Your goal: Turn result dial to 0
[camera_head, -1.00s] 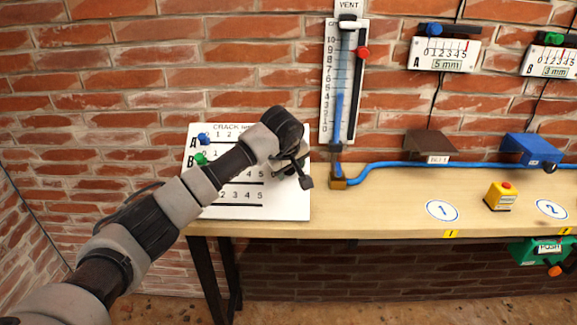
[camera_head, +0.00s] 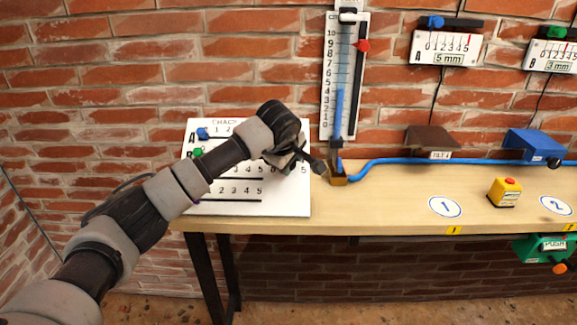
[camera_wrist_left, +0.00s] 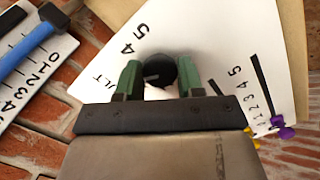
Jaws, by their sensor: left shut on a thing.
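The white crack board (camera_head: 230,207) leans on the bench's left end, with rows of numbers on it. In the left wrist view, the black round result dial (camera_wrist_left: 160,70) sits on the white board between my green fingertips, with "ULT", 4 and 5 printed beside it. My left gripper (camera_wrist_left: 158,80) is shut on the dial. In the head view my left gripper (camera_head: 283,158) is in front of the board's right part, and my wrist hides the dial. The dial's pointer is too unclear to read. My right gripper is not in view.
A blue knob (camera_head: 203,133) and a green knob (camera_head: 198,152) are on the board's left. A purple knob (camera_wrist_left: 285,132) shows in the wrist view. A vertical gauge (camera_head: 343,75) with a blue tube stands close right of my gripper. A yellow button box (camera_head: 505,193) is farther right.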

